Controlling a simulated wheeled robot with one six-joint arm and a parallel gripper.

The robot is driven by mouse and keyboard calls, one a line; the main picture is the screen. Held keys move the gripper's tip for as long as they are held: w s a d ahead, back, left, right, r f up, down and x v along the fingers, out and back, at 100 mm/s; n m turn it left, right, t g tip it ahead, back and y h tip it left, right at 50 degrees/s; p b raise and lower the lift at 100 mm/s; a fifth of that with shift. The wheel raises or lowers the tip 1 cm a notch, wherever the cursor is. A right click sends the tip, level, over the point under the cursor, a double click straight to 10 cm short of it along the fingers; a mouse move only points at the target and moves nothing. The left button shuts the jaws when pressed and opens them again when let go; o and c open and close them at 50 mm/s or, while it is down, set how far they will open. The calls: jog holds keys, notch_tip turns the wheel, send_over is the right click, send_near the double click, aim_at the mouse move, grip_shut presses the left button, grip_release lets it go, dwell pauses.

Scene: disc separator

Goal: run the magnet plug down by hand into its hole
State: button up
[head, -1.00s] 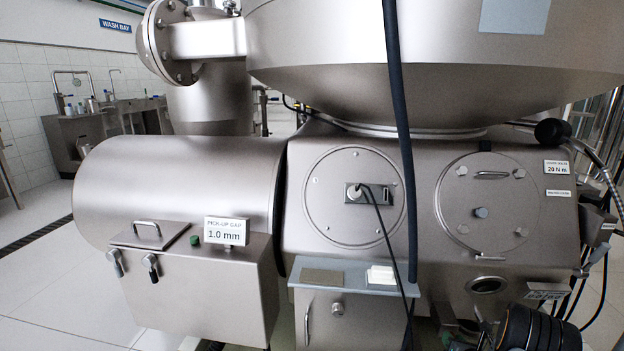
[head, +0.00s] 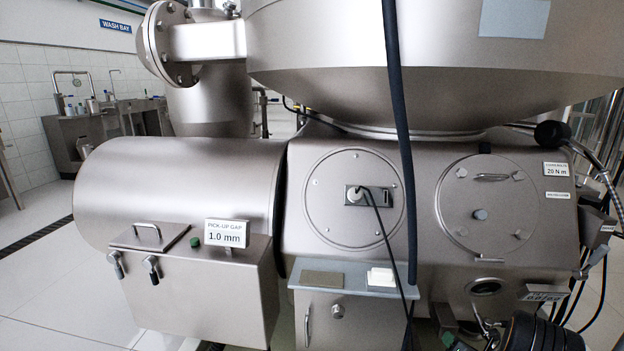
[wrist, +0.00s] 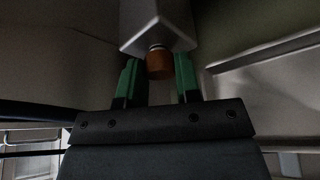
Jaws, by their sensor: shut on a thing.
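In the wrist view, my gripper (wrist: 158,80) has two green fingers on a dark body. It is shut on a short copper-brown cylinder, which I take to be the magnet plug (wrist: 160,65). The plug shows between the fingers, just under a grey block (wrist: 158,25) with a pale ring between them. I cannot see clearly where the fingers touch it. The plug's hole is not plainly visible in the wrist view. In the head view my dark ribbed arm shows at the bottom right; the fingers and plug cannot be made out there.
The steel machine housing (head: 440,265) fills the right half, with a round bolted cover (head: 500,230) and a round port (head: 486,287) below it. A dark hose (head: 397,110) hangs in front. A blue-grey shelf (head: 335,291) juts out left of my arm. Cables hang at the far right.

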jog(key=shift+s+f+m+t+y, duration=0.15)
jog(key=shift+m+t+y, duration=0.15)
jog(key=shift+m+y, duration=0.6)
jog(key=shift+f+m, duration=0.1)
jog(key=shift+m, duration=0.2)
jog(key=shift+f+m, duration=0.1)
jog(key=shift+m, duration=0.3)
jog(key=shift+d+m+t+y+b, duration=0.1)
jog(key=shift+m+t+y+b, duration=0.25)
jog(key=shift+m+t, duration=0.45)
grip_shut()
jog(key=o, duration=1.1)
grip_release()
jog(key=shift+r, duration=0.25)
